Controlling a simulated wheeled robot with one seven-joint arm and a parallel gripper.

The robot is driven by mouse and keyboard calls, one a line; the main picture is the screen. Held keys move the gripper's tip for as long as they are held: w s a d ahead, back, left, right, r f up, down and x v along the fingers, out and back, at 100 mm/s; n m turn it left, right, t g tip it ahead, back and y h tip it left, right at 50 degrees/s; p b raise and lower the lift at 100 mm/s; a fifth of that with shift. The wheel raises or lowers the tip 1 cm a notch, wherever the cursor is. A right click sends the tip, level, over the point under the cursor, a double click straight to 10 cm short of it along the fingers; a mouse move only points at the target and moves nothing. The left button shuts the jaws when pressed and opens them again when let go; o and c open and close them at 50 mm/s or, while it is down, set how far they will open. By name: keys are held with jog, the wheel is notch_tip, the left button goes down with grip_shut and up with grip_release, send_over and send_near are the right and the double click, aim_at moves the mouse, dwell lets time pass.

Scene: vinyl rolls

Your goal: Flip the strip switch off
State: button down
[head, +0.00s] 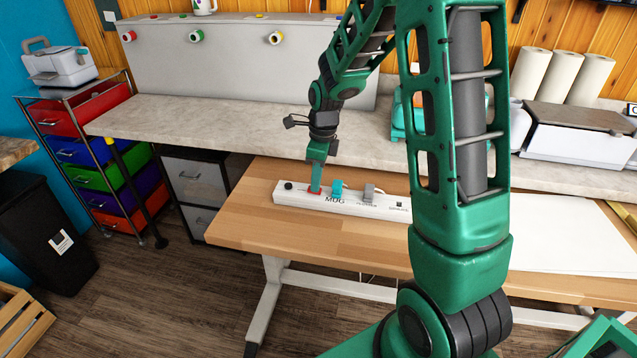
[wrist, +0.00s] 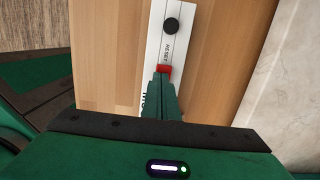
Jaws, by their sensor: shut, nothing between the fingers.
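A white power strip (head: 285,196) lies on the wooden desk, with a black round button at its left end, a red switch, and teal and grey plugs along it. My gripper (head: 317,188) is shut and points down at the red switch (head: 313,192). In the wrist view the closed fingertips (wrist: 162,82) are at the red switch (wrist: 165,70), beside the printed word RESET, and partly cover it. I cannot tell whether they touch it or which way the switch is tipped. The black button (wrist: 171,25) stands clear beyond it.
The wooden desk (head: 245,215) is free to the left of the strip. A stone-topped counter (head: 240,128) runs behind it. A large white sheet (head: 570,235) lies on the desk at the right. A drawer cart (head: 85,150) stands at the far left.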

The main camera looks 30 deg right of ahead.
jog(key=shift+w+d+r, duration=0.25)
jog(key=shift+w+r, duration=0.15)
jog(key=shift+w, duration=0.15)
notch_tip(320, 180, up, 13)
jog(key=s+d, duration=0.1)
jog(key=s, duration=0.1)
jog(key=shift+s+d, duration=0.3)
